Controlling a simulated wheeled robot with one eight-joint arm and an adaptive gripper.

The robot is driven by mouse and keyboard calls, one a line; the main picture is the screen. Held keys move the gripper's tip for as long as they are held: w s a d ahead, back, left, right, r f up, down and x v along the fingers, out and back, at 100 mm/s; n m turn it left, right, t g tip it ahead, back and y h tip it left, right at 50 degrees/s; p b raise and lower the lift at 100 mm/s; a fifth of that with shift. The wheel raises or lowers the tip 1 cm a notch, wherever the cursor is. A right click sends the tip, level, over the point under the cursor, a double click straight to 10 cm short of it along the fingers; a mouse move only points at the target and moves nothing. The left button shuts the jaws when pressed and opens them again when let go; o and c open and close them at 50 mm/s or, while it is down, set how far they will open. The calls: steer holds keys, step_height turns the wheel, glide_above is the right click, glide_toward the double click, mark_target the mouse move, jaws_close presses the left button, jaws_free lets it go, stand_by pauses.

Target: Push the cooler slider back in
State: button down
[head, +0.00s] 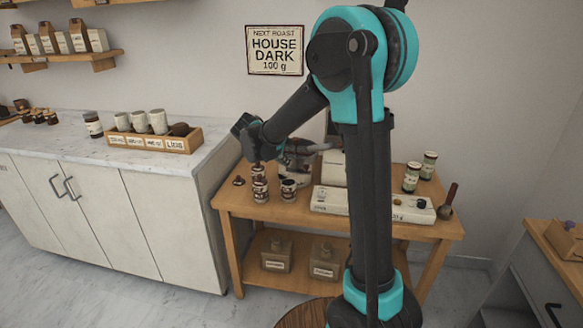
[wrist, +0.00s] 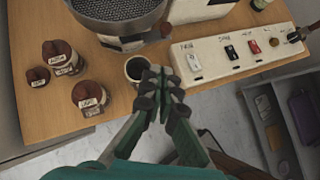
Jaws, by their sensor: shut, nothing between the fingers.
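A round tray with a perforated dark bottom (wrist: 118,8), which looks like the cooler, is at the top of the wrist view, partly cut off. In the head view, it is largely hidden by my arm and the machine (head: 298,160). I cannot tell a cooler slider apart with certainty. A white control panel (wrist: 212,66) with several small labelled controls lies at the right; it also shows in the head view (head: 328,203). My gripper (wrist: 158,82) is shut and empty, its fingertips beside a dark-filled cup (wrist: 134,68), below the tray in the wrist view.
Labelled jars (wrist: 92,96) with brown tops stand left of the cup on the wooden table (wrist: 30,118). Two jars (head: 411,178) stand at the table's back right. Two containers (head: 276,252) sit on the lower shelf. A counter (head: 66,152) is at the left.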

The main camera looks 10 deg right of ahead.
steer(key=shift+v, duration=1)
steer(key=s+d+f+m+y, duration=0.2)
steer(key=s+d+f+m, duration=0.1)
steer(key=s+m, duration=0.6)
steer(key=s+d+f+m+g+y, duration=0.1)
steer(key=s+d+f+m, duration=0.3)
steer(key=s+m, duration=0.5)
steer(key=s+d+f+m+y, duration=0.3)
steer(key=s+m, duration=0.6)
steer(key=s, duration=0.3)
step_height(320, 180, down, 3)
steer(key=shift+d+r+g, duration=0.1)
steer(key=shift+d+g, duration=0.3)
steer(key=shift+d, duration=0.1)
